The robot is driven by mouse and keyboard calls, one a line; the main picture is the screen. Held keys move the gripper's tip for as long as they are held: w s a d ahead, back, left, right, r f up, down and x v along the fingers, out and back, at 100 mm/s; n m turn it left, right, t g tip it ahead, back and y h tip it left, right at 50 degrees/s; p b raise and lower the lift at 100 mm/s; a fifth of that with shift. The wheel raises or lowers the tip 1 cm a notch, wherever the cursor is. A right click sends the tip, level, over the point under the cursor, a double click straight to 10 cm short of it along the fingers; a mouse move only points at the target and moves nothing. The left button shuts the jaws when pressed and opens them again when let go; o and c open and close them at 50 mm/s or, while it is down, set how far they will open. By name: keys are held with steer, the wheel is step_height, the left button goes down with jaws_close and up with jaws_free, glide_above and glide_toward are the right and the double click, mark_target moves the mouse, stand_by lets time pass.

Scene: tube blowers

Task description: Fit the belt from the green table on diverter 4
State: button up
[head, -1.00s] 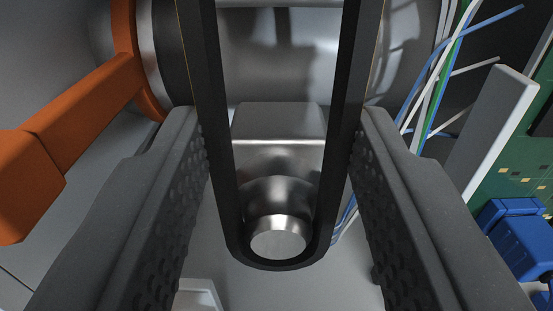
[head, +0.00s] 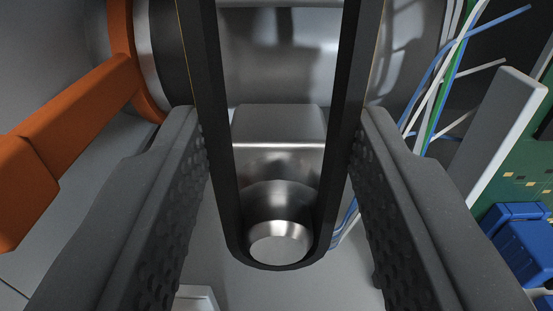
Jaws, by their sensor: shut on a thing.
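The black belt (head: 211,110) hangs as a long loop between the two fingers of my gripper (head: 279,135). My gripper is shut on the belt, with the inner pads against its two strands. The belt's lower bend passes around and under a round metal shaft end (head: 281,243). The shaft projects from a grey metal block (head: 278,125) under a large metal cylinder (head: 280,60). The upper part of the belt runs out of the frame, so its far end is hidden. No diverter number is visible.
An orange bracket with an arm (head: 75,105) stands on the left beside the cylinder. On the right are loose blue, white and green wires (head: 440,85), a grey upright plate (head: 500,135), a green circuit board (head: 515,175) and blue connectors (head: 522,238).

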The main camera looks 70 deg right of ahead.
steer(key=o, duration=1.1)
steer(key=shift+c, duration=0.2)
